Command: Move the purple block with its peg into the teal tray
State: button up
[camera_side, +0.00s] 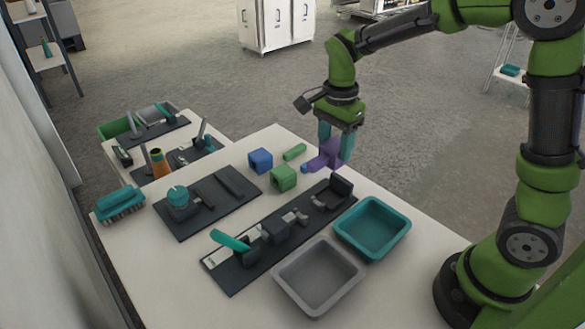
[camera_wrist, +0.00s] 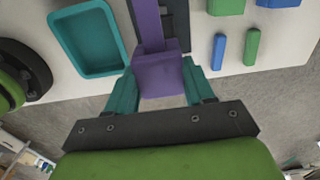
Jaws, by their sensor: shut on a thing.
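The purple block (camera_side: 330,150) is between the two teal fingers of my gripper (camera_side: 336,146), near the table's far right edge in the side view. In the wrist view the purple block (camera_wrist: 160,72) sits between the fingertips (camera_wrist: 158,85), and its long purple peg (camera_wrist: 148,25) points away over the table. My gripper is shut on the block. I cannot tell how high it is above the table. The teal tray (camera_side: 372,228) is empty and stands at the table's right side, apart from the block. It also shows at upper left in the wrist view (camera_wrist: 88,40).
A grey tray (camera_side: 318,275) stands beside the teal tray. A dark fixture board (camera_side: 230,272) with a raised end (camera_side: 341,187) lies next to both trays. A blue block (camera_side: 260,160), green block (camera_side: 283,177), green peg (camera_side: 294,152) and blue peg (camera_side: 306,168) lie nearby.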

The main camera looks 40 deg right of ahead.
jog(key=shift+s, duration=0.1)
jog(key=s+d, duration=0.1)
jog(key=s, duration=1.2)
jog(key=shift+s+d, duration=0.15)
jog(key=shift+d, duration=0.15)
jog(key=shift+f, duration=0.1)
notch_tip(320, 180, down, 7)
dwell(0.5)
dwell(0.4)
jog(key=shift+f, duration=1.8)
jog(key=shift+f, duration=0.25)
jog(key=shift+f, duration=0.25)
